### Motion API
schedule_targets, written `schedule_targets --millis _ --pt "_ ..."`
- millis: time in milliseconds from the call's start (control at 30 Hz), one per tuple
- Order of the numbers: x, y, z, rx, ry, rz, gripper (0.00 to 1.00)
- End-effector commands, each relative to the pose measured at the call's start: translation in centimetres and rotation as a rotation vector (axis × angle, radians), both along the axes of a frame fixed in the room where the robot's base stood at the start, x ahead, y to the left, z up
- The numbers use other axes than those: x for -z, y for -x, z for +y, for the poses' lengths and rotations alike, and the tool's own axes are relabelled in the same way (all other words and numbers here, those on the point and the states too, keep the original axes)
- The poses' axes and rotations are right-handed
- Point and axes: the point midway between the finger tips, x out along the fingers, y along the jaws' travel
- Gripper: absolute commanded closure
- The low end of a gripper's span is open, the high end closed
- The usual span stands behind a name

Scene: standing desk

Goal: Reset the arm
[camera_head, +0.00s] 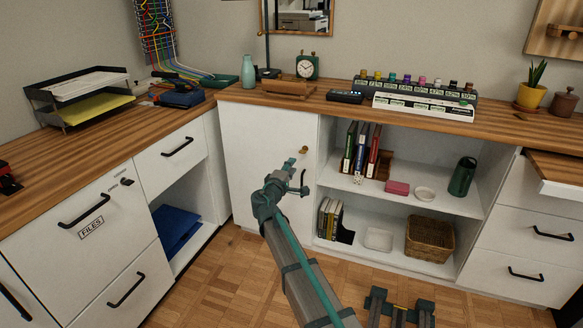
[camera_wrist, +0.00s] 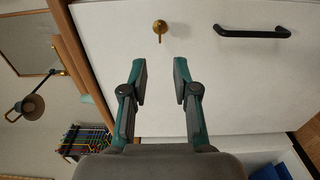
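My gripper (camera_head: 290,172) is held out in front of the white cabinet door (camera_head: 258,147) beneath the desk top, close to its brass knob (camera_head: 304,149). In the wrist view my gripper (camera_wrist: 160,75) has its two green and grey fingers apart with nothing between them. The brass knob (camera_wrist: 160,27) shows beyond the fingertips, a little above the gap, and the fingers appear clear of it. The door looks shut. My arm reaches up from the lower right of the head view.
Open shelves (camera_head: 400,200) to the right hold books, a green bottle (camera_head: 462,177) and a wicker basket (camera_head: 429,239). White drawers (camera_head: 80,213) with black handles stand at left. The wooden desk top (camera_head: 240,97) carries a clock and several small items. Parquet floor is open below.

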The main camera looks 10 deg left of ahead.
Motion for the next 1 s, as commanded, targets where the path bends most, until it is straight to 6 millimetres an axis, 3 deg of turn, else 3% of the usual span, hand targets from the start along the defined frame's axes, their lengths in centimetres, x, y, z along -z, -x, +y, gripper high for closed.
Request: schedule_targets --millis 200,367,667,867,1000 --pt "0.1 0.2 -0.7 0.032 -0.003 0.002 0.71" --pt "2.3 2.3 -4.4 0.192 -0.109 0.077 0.71" --pt "15.5 13.2 -14.9 0.612 -0.338 0.433 0.71" --pt "23.6 22.9 -21.0 0.887 -0.429 0.704 0.71" --pt "28.1 30.9 -24.3 1.080 -0.479 0.914 0.71"
